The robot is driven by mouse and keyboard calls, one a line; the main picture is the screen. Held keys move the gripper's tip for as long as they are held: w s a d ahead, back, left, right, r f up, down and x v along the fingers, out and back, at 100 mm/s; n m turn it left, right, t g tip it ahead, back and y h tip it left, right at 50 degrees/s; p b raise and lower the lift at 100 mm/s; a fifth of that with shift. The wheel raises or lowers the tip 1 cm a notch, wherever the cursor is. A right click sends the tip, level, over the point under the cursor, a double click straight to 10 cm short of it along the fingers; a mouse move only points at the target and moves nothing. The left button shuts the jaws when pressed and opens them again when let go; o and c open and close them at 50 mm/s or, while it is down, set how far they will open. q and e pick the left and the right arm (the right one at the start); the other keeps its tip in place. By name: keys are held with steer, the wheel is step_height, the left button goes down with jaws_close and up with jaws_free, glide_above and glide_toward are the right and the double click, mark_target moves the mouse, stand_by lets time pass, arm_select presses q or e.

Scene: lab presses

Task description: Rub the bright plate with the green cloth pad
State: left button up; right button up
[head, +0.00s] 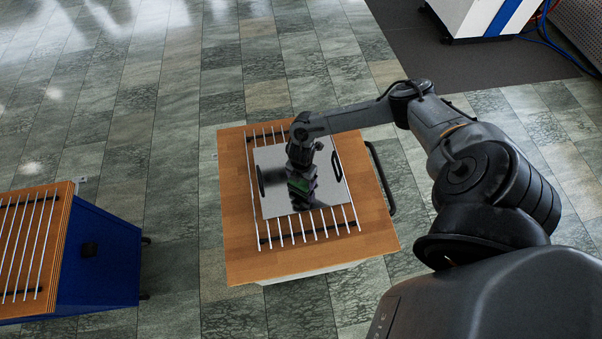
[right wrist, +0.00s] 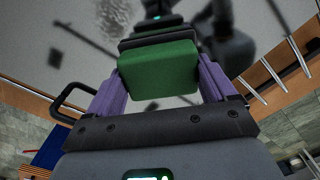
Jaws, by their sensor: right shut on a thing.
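The bright plate (head: 272,199) lies on the white rods of a wooden-topped cart, with dark handles at its left and right. It fills the upper part of the right wrist view (right wrist: 275,18) and mirrors the gripper. My right gripper (head: 300,190) is over the middle of the plate, pointing down. It is shut on the green cloth pad (right wrist: 158,70), which sits between its purple fingers. I cannot tell whether the pad touches the plate. My left gripper is not in view.
The wooden cart top (head: 238,255) has white rods and a dark push handle (head: 383,180) on its right. A blue cart (head: 100,265) with similar rods stands at the left. A white and blue cabinet (head: 485,18) is at the upper right. Tiled floor between the carts is clear.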

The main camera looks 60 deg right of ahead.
steer(key=shift+s+a, duration=0.3)
steer(key=shift+a, duration=0.05)
step_height(320, 180, up, 6)
steer(key=p, duration=0.5)
steer(key=shift+f, duration=0.25)
step_height(320, 180, up, 3)
steer(key=p, duration=0.2)
steer(key=shift+f+p, duration=0.2)
steer(key=shift+p, duration=0.15)
